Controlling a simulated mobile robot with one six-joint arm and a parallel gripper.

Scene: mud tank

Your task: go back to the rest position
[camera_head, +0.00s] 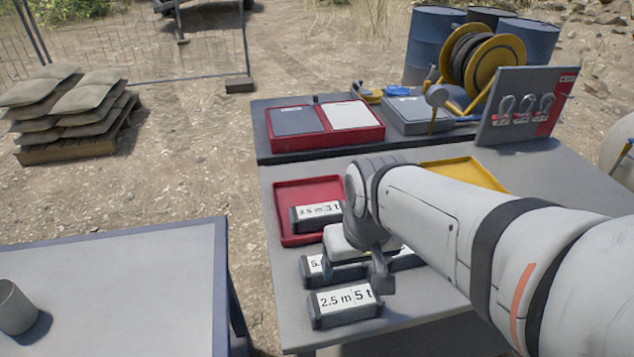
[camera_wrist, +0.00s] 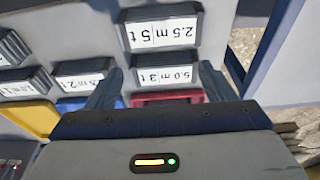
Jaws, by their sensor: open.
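My gripper (camera_head: 362,262) hangs over the grey table (camera_head: 285,335), above the labelled blocks. In the wrist view its two fingers (camera_wrist: 160,86) are spread apart with nothing held between them. A dark block marked 2.5 m 5 t (camera_head: 343,306) lies at the near edge; it also shows in the wrist view (camera_wrist: 163,34). Behind it is a block marked 5.0 m 3 t (camera_wrist: 168,77), partly covered by my gripper in the head view. Another block (camera_head: 316,216) lies in the red tray (camera_head: 283,192). My arm hides part of the table.
A yellow tray (camera_head: 466,173) lies behind my arm. A red case (camera_head: 318,140), a hose reel (camera_head: 484,60) and an upright shackle board (camera_head: 525,104) stand at the back. A second table (camera_head: 130,290) with a grey cup (camera_head: 16,308) is at left, mostly clear.

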